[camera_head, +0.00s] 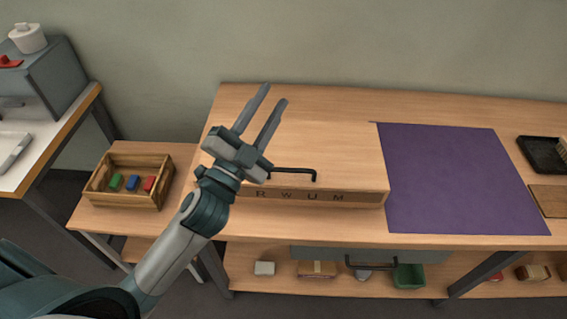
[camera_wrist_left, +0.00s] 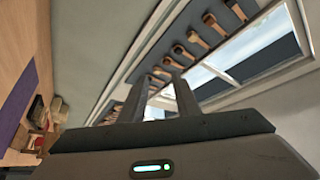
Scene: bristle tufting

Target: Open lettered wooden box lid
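The lettered wooden box (camera_head: 340,155) stands on the workbench with its lid down. Its front strip (camera_head: 318,196) shows letters reading R W U M; my arm hides its left part. A black bar handle (camera_head: 292,171) is at the lid's front edge. My left gripper (camera_head: 270,96) is raised over the left part of the box, fingers pointing up and away. Its fingers are apart with nothing between them, and they also show empty in the left wrist view (camera_wrist_left: 158,92). I see no contact with the handle. My right gripper is not in view.
A purple mat (camera_head: 455,180) lies right of the box, with a black tray (camera_head: 541,155) beyond it. A small crate with coloured blocks (camera_head: 97,186) stands on a low side table at left. A shelf below holds a green bin (camera_head: 408,276).

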